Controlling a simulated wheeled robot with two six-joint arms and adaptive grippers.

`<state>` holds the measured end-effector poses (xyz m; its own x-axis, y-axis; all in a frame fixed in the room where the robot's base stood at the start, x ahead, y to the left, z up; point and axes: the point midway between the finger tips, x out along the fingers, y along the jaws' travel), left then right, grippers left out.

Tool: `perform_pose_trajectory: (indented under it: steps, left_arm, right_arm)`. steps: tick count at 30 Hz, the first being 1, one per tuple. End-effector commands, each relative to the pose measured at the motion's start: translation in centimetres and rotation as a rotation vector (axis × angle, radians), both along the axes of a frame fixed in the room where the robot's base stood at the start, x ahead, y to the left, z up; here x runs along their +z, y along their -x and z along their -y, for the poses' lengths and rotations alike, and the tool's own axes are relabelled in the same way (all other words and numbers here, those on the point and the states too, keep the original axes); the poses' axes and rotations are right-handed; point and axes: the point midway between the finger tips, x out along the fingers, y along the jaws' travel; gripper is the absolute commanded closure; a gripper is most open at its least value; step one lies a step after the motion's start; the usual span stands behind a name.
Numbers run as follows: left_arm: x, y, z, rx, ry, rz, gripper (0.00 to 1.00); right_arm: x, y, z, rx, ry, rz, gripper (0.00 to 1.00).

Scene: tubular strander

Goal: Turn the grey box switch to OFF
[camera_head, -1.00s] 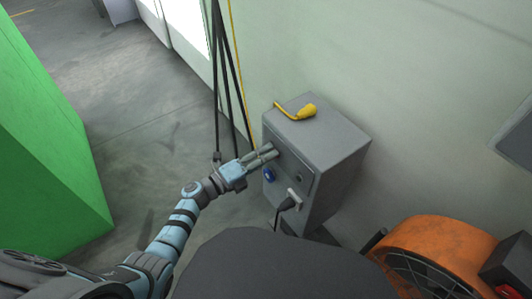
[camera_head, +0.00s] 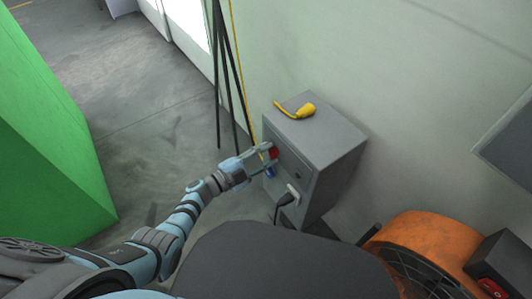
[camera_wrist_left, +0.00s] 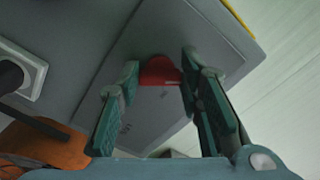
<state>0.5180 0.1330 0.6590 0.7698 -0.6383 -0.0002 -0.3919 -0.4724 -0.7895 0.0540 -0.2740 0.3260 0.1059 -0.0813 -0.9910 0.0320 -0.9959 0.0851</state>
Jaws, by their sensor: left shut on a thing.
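The grey box (camera_head: 330,158) stands against the wall in the head view. Its red switch knob (camera_head: 273,153) is on the front face, near the upper left edge. My left gripper (camera_head: 268,156) reaches it from the left and is shut on the knob. In the left wrist view the red knob (camera_wrist_left: 158,70) shows between the two fingertips, against the grey box front (camera_wrist_left: 150,115). The fingers partly cover the knob, and I cannot read any ON or OFF marking. My right gripper is not in view.
A yellow connector (camera_head: 304,110) lies on top of the box. A blue socket (camera_head: 269,172) and a white socket with a black plug (camera_head: 290,196) are on the front below the switch. An orange round machine (camera_head: 425,240) stands at lower right. Open floor (camera_head: 165,140) lies left.

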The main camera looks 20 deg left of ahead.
Motion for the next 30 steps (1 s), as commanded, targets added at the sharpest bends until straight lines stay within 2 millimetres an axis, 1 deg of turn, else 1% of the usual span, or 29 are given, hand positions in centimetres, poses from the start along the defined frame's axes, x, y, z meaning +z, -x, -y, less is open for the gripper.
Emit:
perform_pose_trajectory:
  steps: [6,12,24,25,28,29,30]
  left_arm:
    - [-0.1,0.1,0.0,0.0,0.073,-0.063,0.95]
    - [-0.2,0.1,0.0,0.0,0.103,-0.088,0.95]
    - [-0.2,0.1,0.1,-0.001,0.107,-0.093,0.95]
    - [-0.2,0.1,0.1,-0.001,0.107,-0.093,0.65]
    - [-0.2,0.1,0.1,0.0,0.108,-0.092,0.49]
    - [-0.2,0.1,0.1,0.0,0.108,-0.092,0.47]
    - [-0.2,0.1,0.1,0.0,0.107,-0.092,0.47]
  right_arm:
    - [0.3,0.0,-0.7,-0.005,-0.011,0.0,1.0]
    - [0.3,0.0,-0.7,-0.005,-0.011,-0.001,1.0]
    - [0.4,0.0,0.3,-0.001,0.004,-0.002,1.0]
    - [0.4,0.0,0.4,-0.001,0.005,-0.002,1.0]
    - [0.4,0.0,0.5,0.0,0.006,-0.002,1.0]
    - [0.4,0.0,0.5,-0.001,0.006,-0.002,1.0]
    - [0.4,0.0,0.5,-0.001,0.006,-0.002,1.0]
